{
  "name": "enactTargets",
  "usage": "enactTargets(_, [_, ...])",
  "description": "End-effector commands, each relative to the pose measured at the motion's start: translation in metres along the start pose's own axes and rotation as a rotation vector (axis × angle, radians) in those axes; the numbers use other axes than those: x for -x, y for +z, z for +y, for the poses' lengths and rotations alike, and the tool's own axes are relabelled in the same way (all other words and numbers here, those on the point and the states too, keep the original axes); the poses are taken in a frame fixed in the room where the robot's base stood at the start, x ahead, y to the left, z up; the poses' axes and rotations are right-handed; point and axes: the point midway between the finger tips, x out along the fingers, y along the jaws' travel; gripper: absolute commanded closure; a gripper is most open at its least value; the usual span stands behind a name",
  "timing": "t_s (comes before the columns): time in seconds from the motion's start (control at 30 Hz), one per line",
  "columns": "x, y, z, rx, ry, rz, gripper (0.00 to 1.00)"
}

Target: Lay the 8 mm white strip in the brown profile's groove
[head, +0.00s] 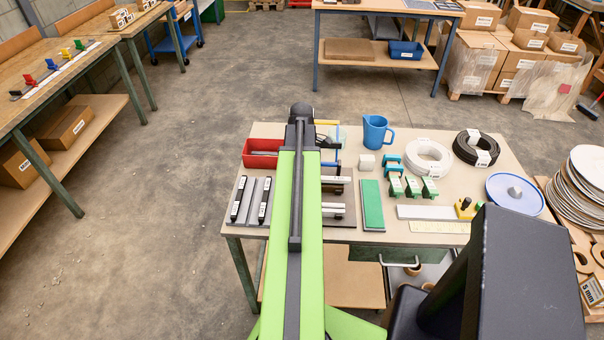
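My gripper is hidden beyond the arm's dark far end. A brown board (347,222) just right of the arm carries a dark brown piece (343,171), perhaps the brown profile, partly covered by the arm. Pale strips with labels (338,180) lie on this board, one near the brown piece and others (334,207) closer to the front. Their sizes are too small to read, so I cannot tell which is the 8 mm strip. No groove can be made out.
The workbench (383,237) also holds dark labelled bars (264,200) at left, a red bin (262,146), a blue jug (375,131), a white coil (428,155), a black coil (476,148), green blocks (412,187) and a green pad (371,205).

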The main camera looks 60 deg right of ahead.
Motion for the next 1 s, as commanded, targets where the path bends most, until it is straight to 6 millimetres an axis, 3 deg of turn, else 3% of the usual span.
enactTargets(0.77, [-0.0039,-0.0003,-0.0002,0.0,0.0,0.0,1.0])
enactTargets(0.8, [-0.0039,-0.0004,-0.0002,0.0,0.0,0.0,0.82])
enactTargets(1.0, [-0.0038,-0.0004,-0.0001,0.001,0.0,0.0,0.59])
